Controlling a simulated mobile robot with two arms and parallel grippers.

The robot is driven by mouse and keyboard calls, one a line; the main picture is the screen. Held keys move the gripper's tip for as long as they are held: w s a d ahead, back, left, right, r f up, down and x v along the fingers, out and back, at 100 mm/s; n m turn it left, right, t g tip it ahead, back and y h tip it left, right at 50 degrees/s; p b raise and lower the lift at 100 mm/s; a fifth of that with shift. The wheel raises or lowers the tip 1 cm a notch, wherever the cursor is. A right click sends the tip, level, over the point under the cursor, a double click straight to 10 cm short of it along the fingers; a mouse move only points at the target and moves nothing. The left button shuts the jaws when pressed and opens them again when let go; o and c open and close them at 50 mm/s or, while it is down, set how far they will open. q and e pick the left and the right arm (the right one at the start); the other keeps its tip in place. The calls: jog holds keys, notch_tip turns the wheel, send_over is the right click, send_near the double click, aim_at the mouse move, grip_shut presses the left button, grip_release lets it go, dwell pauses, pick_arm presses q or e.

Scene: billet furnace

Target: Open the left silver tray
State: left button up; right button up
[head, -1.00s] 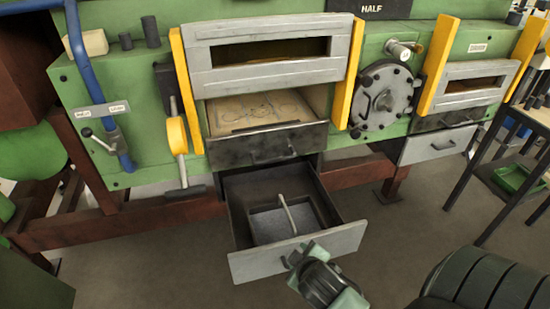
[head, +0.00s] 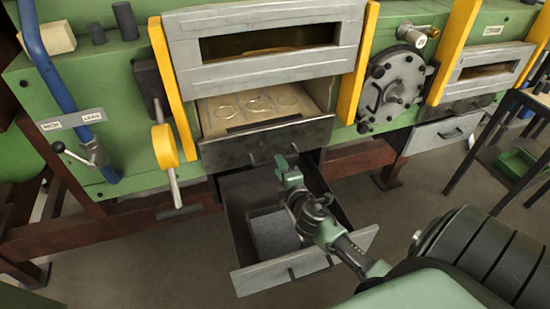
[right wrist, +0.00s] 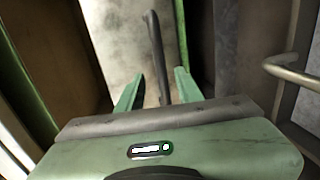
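The left silver tray (head: 307,262) is a drawer with a grey metal front, low under the furnace. It stands pulled out, showing its dark inside and a handle on its front. My right gripper (head: 287,168) is over the tray, close below the dark drawer front above it. In the right wrist view the gripper's green fingers (right wrist: 158,90) are apart, with a dark bent bar (right wrist: 156,50) between them. I cannot tell whether they touch it, or which part the bar belongs to. A second metal handle (right wrist: 290,72) shows at the right there. My left gripper is not in view.
The dark drawer (head: 220,152) above the tray is partly out. Yellow guides (head: 172,90) flank the grey furnace door (head: 265,75). A round bolted hatch (head: 392,88) is at the right, with another silver drawer (head: 445,132) beyond. Floor in front is clear.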

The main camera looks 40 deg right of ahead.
jog(key=x, duration=0.4)
jog(key=shift+w+f, duration=0.1)
jog(key=shift+f, duration=0.1)
jog(key=shift+w+d, duration=0.1)
jog(key=shift+w, duration=0.15)
grip_shut()
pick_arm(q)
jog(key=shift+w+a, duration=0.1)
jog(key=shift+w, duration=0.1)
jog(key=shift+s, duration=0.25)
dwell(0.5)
